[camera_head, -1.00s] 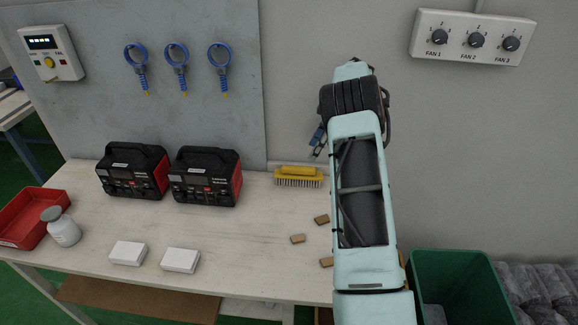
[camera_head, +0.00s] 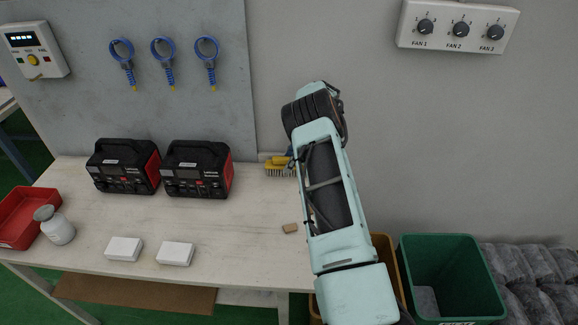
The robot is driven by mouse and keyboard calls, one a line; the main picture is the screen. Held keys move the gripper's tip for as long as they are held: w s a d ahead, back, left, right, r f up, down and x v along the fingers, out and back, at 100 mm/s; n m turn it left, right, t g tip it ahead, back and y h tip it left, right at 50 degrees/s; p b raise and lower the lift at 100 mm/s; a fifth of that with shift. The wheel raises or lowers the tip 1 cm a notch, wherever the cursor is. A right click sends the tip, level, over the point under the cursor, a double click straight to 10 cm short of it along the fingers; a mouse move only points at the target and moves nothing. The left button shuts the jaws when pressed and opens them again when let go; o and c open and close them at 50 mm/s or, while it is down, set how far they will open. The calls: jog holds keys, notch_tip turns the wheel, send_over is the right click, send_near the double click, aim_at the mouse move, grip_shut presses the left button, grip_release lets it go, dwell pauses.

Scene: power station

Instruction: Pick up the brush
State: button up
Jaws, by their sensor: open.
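The brush (camera_head: 277,168), with a yellow back and bristles facing down, lies at the back of the pale workbench (camera_head: 120,221) against the wall. My arm covers its right end. A small blue part of my gripper (camera_head: 290,155) shows at the brush's right side, overlapping it in the picture. My gripper is open. Most of it is hidden behind my arm, and I cannot tell whether it touches the brush.
Two black-and-red power units (camera_head: 197,170) stand left of the brush. White boxes (camera_head: 175,254), a bottle (camera_head: 57,228) and a red tray (camera_head: 20,215) are further left. A brown block (camera_head: 290,228) lies near my arm. A green bin (camera_head: 450,275) stands at the right.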

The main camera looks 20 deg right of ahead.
jog(key=shift+f, duration=0.15)
jog(key=c, duration=1.1)
jog(key=shift+o, duration=0.2)
jog(key=shift+w+r, duration=0.1)
jog(key=shift+r, duration=0.45)
notch_tip(320, 180, up, 2)
jog(key=shift+r+b, duration=0.15)
jog(key=shift+b, duration=0.45)
jog(key=s+r+b, duration=0.3)
jog(key=s+r, duration=0.7)
jog(key=s, duration=0.4)
jog(key=a+f+m+t+h, duration=0.1)
jog(key=a+m+h, duration=0.1)
jog(key=a+m, duration=0.4)
jog(key=s+a+f+m+t+h, duration=0.1)
jog(key=a+f+m+h, duration=0.1)
jog(key=a+m, duration=0.5)
jog(key=shift+s+a+f+t, duration=0.25)
jog(key=shift+a+t, duration=0.15)
jog(key=shift+a, duration=0.2)
